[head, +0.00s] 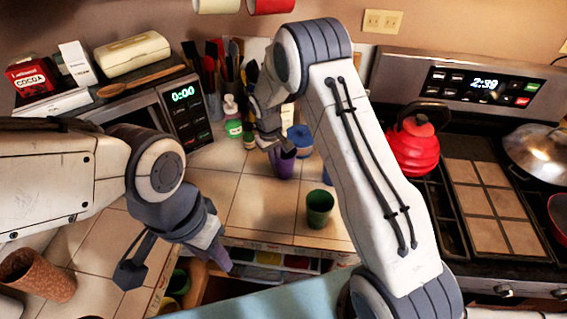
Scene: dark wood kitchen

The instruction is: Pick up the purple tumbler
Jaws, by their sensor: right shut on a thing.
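The purple tumbler (283,165) is on the tiled counter near the middle of the head view. My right gripper (277,143) is at its upper rim, shut on it. The tumbler looks upright; I cannot tell whether its base touches the counter. The gripper and wrist hide part of its top. My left gripper (174,268) is at the lower left, in front of the counter edge, with its fingers spread apart and nothing between them.
A green cup (319,208) stands right of the tumbler, close to my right forearm. A blue container (299,139) stands behind, beside bottles (232,118). A brown cup (36,275) is at lower left. A red kettle (413,142) sits on the stove. Tiles left of the tumbler are clear.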

